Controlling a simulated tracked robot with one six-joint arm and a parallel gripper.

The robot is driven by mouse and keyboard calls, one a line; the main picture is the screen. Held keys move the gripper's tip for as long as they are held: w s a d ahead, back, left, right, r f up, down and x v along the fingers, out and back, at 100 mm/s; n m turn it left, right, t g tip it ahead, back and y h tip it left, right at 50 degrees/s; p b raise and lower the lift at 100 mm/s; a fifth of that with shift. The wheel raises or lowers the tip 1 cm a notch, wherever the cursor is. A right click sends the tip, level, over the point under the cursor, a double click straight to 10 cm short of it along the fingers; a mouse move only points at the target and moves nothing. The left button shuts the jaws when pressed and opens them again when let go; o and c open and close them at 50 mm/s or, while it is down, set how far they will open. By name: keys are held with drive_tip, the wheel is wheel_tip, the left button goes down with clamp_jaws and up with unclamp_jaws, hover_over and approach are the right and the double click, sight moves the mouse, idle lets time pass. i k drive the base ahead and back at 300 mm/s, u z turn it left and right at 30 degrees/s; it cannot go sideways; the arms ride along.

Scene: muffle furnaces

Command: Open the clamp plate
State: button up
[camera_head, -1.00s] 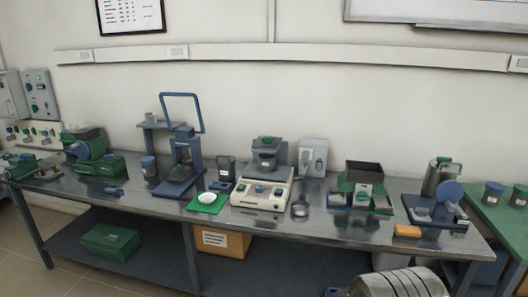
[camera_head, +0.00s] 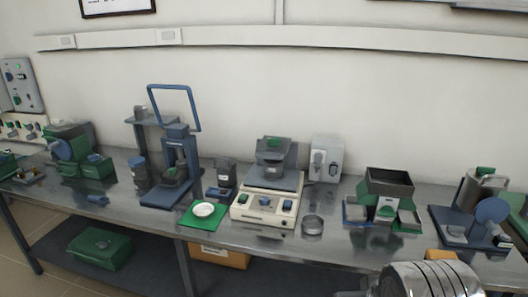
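I cannot tell for certain which part is the clamp plate. A beige-based machine (camera_head: 262,207) with coloured buttons stands mid-bench, carrying a dark grey head (camera_head: 273,158) with a green top. To its left is a blue upright press (camera_head: 181,165) with a raised rectangular blue frame (camera_head: 174,88) above it. A blue round disc (camera_head: 491,210) stands on a dark base beside a metal cylinder at the right. My gripper is not in view; a silvery ribbed part, probably of my arm, shows at the bottom right.
The metal bench (camera_head: 338,237) runs along the wall. A white dish (camera_head: 204,210) lies on a green mat, and a metal ring (camera_head: 312,224) lies right of the beige machine. A dark open-topped box (camera_head: 388,184) stands farther right. A green box (camera_head: 100,247) sits on the lower shelf.

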sight(263, 150)
drive_tip(key=u, duration=0.25)
drive_tip(key=i, duration=0.65)
drive_tip(key=u, duration=0.7)
drive_tip(key=i, duration=0.45)
drive_tip(key=u, duration=0.35)
